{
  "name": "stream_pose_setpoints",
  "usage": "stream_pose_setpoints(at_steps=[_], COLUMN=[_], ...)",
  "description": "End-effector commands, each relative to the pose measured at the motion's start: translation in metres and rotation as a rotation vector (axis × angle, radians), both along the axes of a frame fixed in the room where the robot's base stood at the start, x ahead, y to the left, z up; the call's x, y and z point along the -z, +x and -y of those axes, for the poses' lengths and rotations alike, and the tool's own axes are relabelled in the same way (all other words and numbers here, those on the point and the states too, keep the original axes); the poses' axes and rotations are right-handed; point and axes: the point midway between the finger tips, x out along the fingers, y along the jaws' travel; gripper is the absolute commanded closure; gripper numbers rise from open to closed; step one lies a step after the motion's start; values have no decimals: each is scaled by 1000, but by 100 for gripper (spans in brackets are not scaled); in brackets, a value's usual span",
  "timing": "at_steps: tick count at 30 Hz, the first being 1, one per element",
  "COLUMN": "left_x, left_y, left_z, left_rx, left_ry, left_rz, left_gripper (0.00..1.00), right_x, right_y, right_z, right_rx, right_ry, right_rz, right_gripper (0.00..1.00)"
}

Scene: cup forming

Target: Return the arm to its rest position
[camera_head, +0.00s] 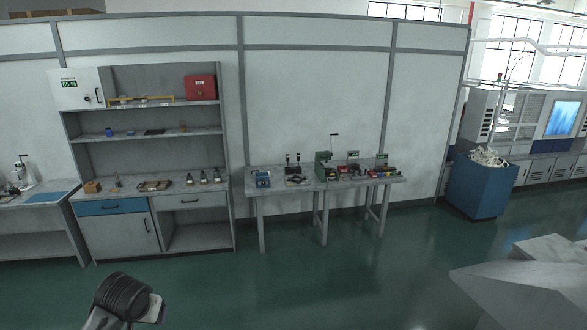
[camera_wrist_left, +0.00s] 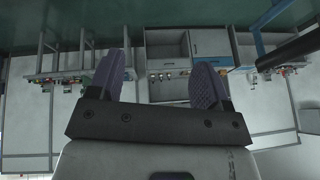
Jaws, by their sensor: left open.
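My left gripper (camera_wrist_left: 159,62) shows in the left wrist view with its two purple ribbed fingers spread wide apart. Nothing is between the fingers, and they touch nothing. The wrist view shows the room upside down, with shelves and benches well beyond the fingertips. In the head view, a dark ribbed part of my arm (camera_head: 124,296) shows at the bottom left; the gripper fingers cannot be made out there. My right gripper is in neither view.
A bench with small tools (camera_head: 325,178) stands against the wall panels. A shelf cabinet (camera_head: 150,130) with a red box (camera_head: 200,87) is left of it. A blue bin (camera_head: 482,188) stands right. A grey block (camera_head: 535,280) is at lower right. Green floor between is clear.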

Motion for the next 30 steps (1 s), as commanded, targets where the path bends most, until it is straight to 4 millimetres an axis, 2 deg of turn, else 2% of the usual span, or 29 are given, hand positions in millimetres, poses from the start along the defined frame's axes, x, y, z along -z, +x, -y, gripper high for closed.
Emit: stream_pose_setpoints(at_steps=[1,3,6,8,11,14,20,30], left_x=[-24,-54,-78,-83,-76,-58,-5,113], left_y=[2,0,-16,-32,-70,-110,-194,-330], left_z=[13,30,57,73,97,110,123,133], left_rx=[74,170,282,333,381,377,333,256], left_ry=[43,107,184,217,230,198,99,-70], left_rz=[78,181,305,368,448,486,436,93], left_gripper=[29,29,29,29,29,29,29,29], right_x=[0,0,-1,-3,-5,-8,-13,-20], right_y=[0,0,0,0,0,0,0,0], right_z=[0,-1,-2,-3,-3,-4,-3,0], right_rx=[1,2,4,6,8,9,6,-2], right_ry=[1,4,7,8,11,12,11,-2], right_rz=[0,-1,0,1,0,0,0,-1], right_gripper=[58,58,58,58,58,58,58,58])
